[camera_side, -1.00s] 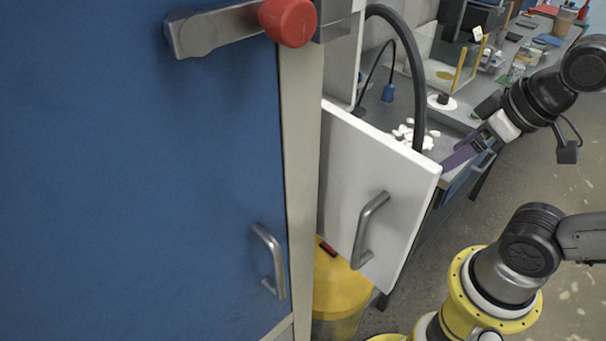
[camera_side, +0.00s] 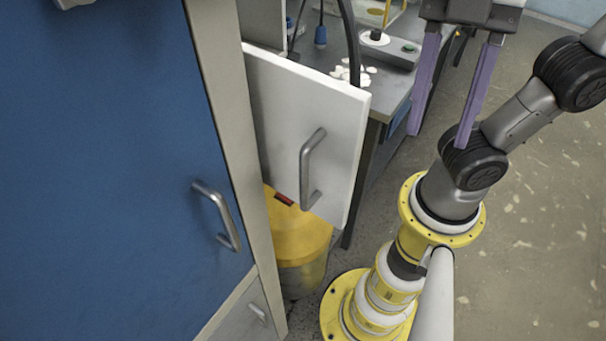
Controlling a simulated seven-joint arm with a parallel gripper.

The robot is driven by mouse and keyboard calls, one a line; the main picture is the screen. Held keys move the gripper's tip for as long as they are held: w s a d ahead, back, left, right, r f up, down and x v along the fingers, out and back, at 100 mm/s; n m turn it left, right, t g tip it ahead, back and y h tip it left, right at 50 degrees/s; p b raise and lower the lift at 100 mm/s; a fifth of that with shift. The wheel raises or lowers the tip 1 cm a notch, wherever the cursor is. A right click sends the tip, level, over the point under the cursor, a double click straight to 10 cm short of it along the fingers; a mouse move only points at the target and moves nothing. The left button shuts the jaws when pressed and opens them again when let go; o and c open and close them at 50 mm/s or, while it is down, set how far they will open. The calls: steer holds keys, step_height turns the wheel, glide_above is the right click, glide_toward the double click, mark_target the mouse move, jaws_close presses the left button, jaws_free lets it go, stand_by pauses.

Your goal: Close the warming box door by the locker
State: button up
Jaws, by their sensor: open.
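The white warming box door (camera_side: 285,120) stands open, jutting out between the locker and the bench. Its grey bar handle (camera_side: 311,168) is on the face turned toward the camera. The blue locker (camera_side: 100,170) fills the left side, with its own bar handle (camera_side: 217,215). My gripper (camera_side: 438,140) is at the upper right with its two long purple fingers apart and pointing down. It is empty and to the right of the door's free edge, with a gap in the picture. The inside of the warming box is hidden behind the door and locker.
A yellow bin (camera_side: 300,240) stands on the floor below the door. A grey bench (camera_side: 400,90) behind the door carries white pieces (camera_side: 350,72), a blue plug-like item (camera_side: 320,37) and a dark hose. Open floor (camera_side: 530,230) lies to the right.

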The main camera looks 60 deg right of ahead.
mark_target(303, 151)
steer(key=w+a+n+g, duration=0.1)
steer(key=w+a, duration=0.2)
steer(key=a, duration=0.6)
steer(key=w+f+t+h, duration=0.1)
steer(key=w, duration=0.1)
steer(key=w+d+f+h, duration=0.1)
steer(key=w+h, duration=0.1)
steer(key=w, duration=0.1)
steer(key=w+f+t+h, duration=0.1)
steer(key=w+f+h, duration=0.1)
steer(key=w, duration=0.1)
steer(key=shift+w+d+t, duration=0.15)
steer(key=shift+d+t, duration=0.15)
steer(key=shift+d, duration=0.05)
steer(key=shift+f, duration=3.75)
jaws_close()
steer(key=shift+r, duration=0.1)
